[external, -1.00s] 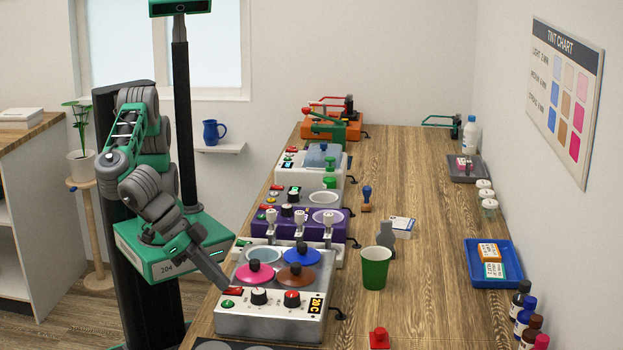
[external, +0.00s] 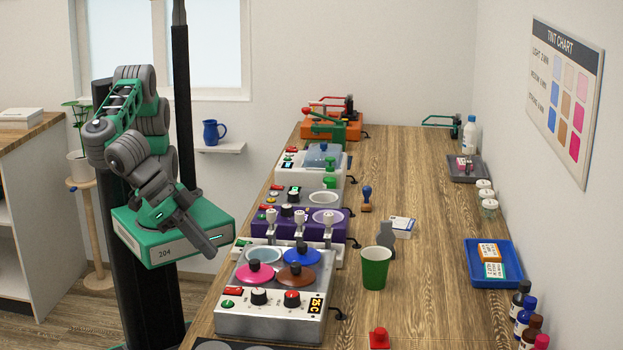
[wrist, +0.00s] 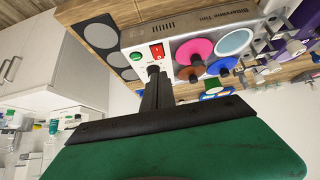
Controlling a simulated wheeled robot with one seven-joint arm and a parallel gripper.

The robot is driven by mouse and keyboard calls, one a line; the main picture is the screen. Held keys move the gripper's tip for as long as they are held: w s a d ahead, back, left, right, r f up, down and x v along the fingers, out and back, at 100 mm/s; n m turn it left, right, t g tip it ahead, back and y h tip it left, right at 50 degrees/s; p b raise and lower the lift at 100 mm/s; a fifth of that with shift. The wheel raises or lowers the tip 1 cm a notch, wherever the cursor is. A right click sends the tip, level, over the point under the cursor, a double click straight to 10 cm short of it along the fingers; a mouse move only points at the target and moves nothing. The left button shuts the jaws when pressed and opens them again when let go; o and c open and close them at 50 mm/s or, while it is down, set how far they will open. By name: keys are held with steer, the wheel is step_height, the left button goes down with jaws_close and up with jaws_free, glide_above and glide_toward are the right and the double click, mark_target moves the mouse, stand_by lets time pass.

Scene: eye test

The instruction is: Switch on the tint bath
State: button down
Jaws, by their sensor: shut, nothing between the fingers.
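The tint bath (external: 270,323) is a silver box at the near left of the bench, with pink, blue and brown lids and one uncovered well. Its front panel carries a red rocker switch (external: 234,291), a green lamp (external: 228,304), two knobs and a lit amber display (external: 316,303) that seems to read 25 C. In the wrist view the red switch (wrist: 157,51) and bright green lamp (wrist: 137,42) show clearly. My gripper (external: 212,254) is shut and empty, above and left of the switch, apart from the box. In the wrist view its fingers (wrist: 154,72) point toward the panel.
A blue tray (external: 493,275) lies farther right. The bench's middle is mostly clear.

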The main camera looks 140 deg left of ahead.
steer(key=s+d+r, duration=0.4)
steer(key=shift+s+d+r+p, duration=0.15)
steer(key=shift+s+d+p, duration=0.05)
steer(key=shift+p, duration=0.15)
